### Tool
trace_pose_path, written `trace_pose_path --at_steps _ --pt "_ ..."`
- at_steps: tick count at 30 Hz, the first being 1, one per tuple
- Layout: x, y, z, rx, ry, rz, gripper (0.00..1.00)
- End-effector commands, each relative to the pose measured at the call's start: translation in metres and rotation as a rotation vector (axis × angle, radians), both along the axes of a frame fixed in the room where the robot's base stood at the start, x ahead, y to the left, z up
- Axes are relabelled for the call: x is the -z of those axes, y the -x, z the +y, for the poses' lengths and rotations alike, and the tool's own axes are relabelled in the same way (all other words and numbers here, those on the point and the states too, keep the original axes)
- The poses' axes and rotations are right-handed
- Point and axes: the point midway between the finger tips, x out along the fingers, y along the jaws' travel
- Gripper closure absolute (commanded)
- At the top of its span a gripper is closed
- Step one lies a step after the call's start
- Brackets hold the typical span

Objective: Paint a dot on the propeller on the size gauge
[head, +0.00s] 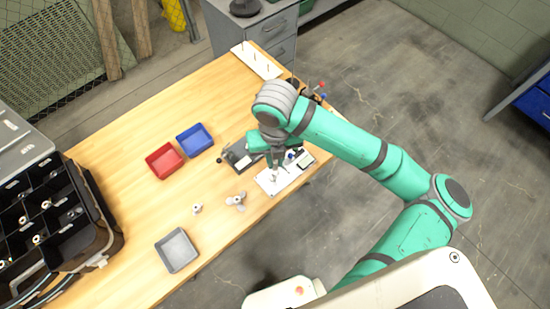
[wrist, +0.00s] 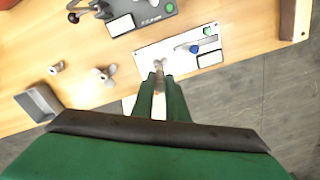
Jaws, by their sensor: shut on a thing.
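My gripper (wrist: 160,72) is shut on a slim grey-brown thing (wrist: 159,82), mostly hidden between its green fingers; I cannot tell exactly what it is. In the head view my gripper (head: 274,172) is over a white plate (head: 288,182) at the table's near right edge. This plate, perhaps the size gauge, also shows in the wrist view (wrist: 176,52) with a blue-ended lever and a green round mark. A small pale shape at the fingertips may be a propeller on the plate; contact is unclear. A loose three-bladed grey propeller (head: 237,201) lies left of the plate.
A grey device (head: 240,155) with a black-knobbed lever stands behind the plate. A small pale part (head: 197,208), a grey tray (head: 177,250), a red bin (head: 164,161) and a blue bin (head: 195,139) are further left. A white pegged board (head: 256,60) is at the back.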

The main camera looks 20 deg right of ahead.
Motion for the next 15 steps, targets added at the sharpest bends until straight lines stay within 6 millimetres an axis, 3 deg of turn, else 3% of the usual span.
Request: trace_pose_path --at_steps 15 --pt "-0.032 0.000 0.000 -0.001 0.000 0.001 1.00"
